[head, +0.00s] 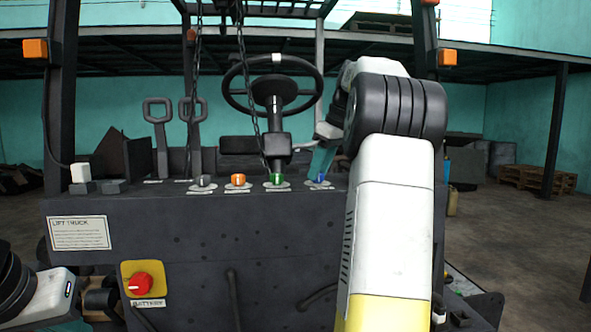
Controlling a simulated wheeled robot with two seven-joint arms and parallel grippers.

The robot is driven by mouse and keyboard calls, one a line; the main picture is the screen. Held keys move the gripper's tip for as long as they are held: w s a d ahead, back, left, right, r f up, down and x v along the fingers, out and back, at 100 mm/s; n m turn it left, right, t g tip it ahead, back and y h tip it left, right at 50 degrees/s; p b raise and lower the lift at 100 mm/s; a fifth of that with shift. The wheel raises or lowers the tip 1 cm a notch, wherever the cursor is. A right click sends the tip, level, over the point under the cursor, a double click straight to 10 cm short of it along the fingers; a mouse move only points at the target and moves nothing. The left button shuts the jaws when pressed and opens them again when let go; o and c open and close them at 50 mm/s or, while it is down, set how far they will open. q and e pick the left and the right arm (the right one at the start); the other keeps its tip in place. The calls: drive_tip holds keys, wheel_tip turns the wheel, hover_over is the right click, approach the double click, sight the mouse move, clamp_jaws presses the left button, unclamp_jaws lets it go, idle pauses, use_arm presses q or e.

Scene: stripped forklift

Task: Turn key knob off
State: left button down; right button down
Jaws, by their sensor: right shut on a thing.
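A row of small knobs stands on top of the dark forklift panel: a grey knob (205,181), an orange knob (238,180), a green knob (277,179) and a blue knob (320,178). Their labels are too small to read, so I cannot tell by label which is the key knob. My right gripper (321,172) reaches down from the right, with its teal fingers shut on the blue knob. The fingers and my arm hide part of that knob. Part of my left gripper (100,301) shows low at the left, away from the knobs; its fingertips are not clear.
A red battery knob (139,284) sits on a yellow plate on the panel's front. The steering wheel (272,86), two levers (158,112) and hanging chains (243,80) stand behind the knobs. Dark posts flank the panel. My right arm covers the panel's right part.

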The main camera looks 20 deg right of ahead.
drive_tip(key=c, duration=1)
unclamp_jaws()
drive_tip(key=shift+o, duration=0.2)
drive_tip(key=v, duration=0.8)
drive_tip(key=s+a+f+m, duration=0.2)
drive_tip(key=s+a, duration=0.3)
drive_tip(key=a, duration=0.3)
drive_tip(key=s+a+f+m+t, duration=0.1)
drive_tip(key=s+a+f+m, duration=0.1)
drive_tip(key=s+a+f, duration=0.5)
drive_tip(key=s+a+f+m+t, duration=0.1)
drive_tip(key=s+a+f, duration=0.7)
drive_tip(key=f, duration=0.5)
drive_tip(key=s, duration=0.2)
drive_tip(key=shift+s+a+m, duration=0.2)
drive_tip(key=shift+s+m, duration=0.2)
